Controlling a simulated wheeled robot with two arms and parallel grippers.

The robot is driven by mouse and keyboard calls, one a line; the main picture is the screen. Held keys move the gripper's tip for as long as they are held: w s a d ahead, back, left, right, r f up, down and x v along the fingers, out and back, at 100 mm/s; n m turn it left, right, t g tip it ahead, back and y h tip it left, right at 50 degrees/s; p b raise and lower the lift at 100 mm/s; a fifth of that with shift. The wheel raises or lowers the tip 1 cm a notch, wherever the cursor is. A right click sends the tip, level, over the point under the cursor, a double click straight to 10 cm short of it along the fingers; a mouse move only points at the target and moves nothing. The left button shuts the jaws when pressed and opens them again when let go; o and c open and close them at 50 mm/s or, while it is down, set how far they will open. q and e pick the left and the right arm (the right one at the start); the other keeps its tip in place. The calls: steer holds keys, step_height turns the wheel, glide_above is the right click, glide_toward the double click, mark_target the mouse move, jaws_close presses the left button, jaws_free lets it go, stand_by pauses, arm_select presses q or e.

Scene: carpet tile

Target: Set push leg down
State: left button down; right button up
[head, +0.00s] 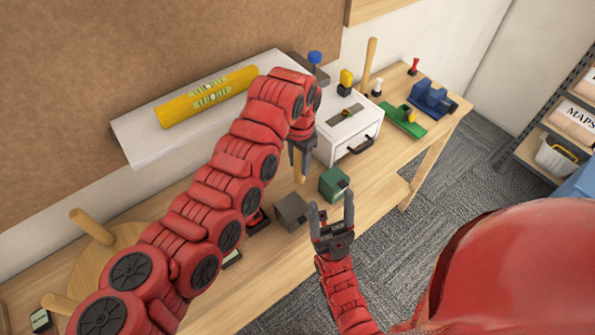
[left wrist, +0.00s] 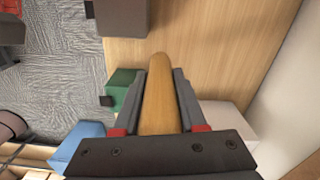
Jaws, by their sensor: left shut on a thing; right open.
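My left gripper (head: 301,150) is shut on a light wooden leg (head: 300,174), which hangs below the fingers above the workbench. In the left wrist view the leg (left wrist: 158,95) lies between the two fingers, its rounded end pointing away; its other end is hidden by the gripper. My right gripper (head: 333,212) is open and empty, near the bench's front edge. At the left a round wooden disc (head: 100,262) lies on the bench, partly behind my left arm, with two wooden pegs (head: 90,227) standing out from it.
A green block (head: 334,183) and a dark grey block (head: 291,212) sit near the grippers. A white drawer box (head: 350,140) stands behind. A white shelf holds a yellow level (head: 205,96). A tall wooden rod (head: 369,65), a blue vise (head: 432,97) and small tools stand at the right.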

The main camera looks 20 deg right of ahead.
mark_target(299, 175)
arm_select(q)
step_height(299, 175, down, 5)
steer(key=shift+f+p, duration=0.2)
steer(key=shift+p, duration=0.7)
steer(key=shift+w+f, duration=0.1)
steer(key=shift+f, duration=0.25)
steer(key=shift+c, duration=2.4)
jaws_free()
steer(key=shift+r, duration=0.1)
steer(key=shift+r, duration=0.1)
